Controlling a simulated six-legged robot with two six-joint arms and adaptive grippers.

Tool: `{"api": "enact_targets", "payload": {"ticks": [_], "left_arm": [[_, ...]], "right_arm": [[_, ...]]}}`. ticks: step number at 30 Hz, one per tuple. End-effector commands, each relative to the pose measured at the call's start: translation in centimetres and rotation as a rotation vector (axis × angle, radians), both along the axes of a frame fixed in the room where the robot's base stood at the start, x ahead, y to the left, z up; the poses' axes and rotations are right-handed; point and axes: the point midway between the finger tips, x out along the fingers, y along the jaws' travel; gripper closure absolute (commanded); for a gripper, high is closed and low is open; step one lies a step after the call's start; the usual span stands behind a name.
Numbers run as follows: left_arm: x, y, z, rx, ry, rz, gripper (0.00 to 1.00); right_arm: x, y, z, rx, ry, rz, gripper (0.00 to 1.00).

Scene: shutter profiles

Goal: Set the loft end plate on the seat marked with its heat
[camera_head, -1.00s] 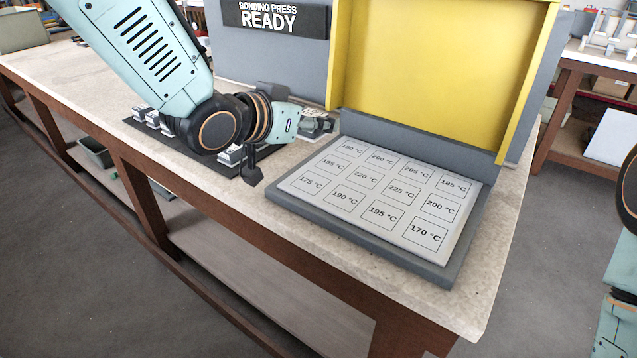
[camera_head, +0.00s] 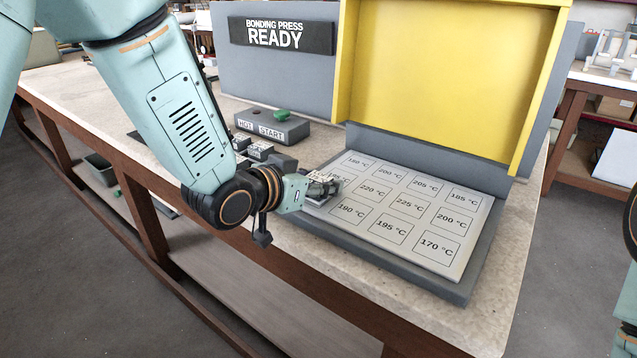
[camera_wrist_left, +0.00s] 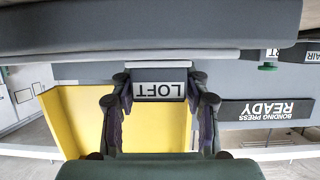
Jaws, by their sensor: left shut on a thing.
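My left gripper (camera_head: 322,186) is over the front left corner of the press's pale seat board (camera_head: 482,215). It is shut on the loft end plate, a small dark piece with a white LOFT label (camera_wrist_left: 160,90), upside down between the fingers in the left wrist view (camera_wrist_left: 160,105). The head view barely shows the plate. The board carries printed squares with heats, among them 190 °C (camera_head: 351,211), 195 °C (camera_head: 391,228) and 170 °C (camera_head: 436,246). My gripper hides the front left square and part of the one behind. No heat shows on the plate. My right gripper is out of view.
The yellow press guard (camera_head: 450,80) stands behind the board, beside a sign reading BONDING PRESS READY (camera_head: 280,36). A grey box with a green button (camera_head: 282,115) stands left of the board. Other small labelled pieces (camera_head: 260,150) sit behind my left arm.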

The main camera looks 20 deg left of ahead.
Motion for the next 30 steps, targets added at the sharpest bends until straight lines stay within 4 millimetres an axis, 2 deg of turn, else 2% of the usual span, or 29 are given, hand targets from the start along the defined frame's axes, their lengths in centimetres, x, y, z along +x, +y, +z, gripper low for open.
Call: {"api": "enact_targets", "payload": {"ticks": [5, 6, 13, 24, 30], "left_arm": [[0.0, 0.0, -0.4, -0.001, 0.001, 0.0, 0.85], [0.0, 0.0, -0.3, -0.001, 0.001, 0.0, 0.51], [0.0, 0.0, -0.3, -0.001, 0.001, 0.0, 0.32], [0.0, 0.0, 0.2, 0.0, -0.001, 0.0, 0.31], [-2.6, 1.1, 1.4, -0.007, 0.002, 0.004, 0.31]], "right_arm": [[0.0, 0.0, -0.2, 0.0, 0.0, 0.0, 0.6], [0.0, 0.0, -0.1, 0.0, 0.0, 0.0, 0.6], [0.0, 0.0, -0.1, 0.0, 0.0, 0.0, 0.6], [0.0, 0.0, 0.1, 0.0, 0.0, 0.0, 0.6], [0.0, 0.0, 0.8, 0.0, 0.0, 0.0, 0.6]]}}
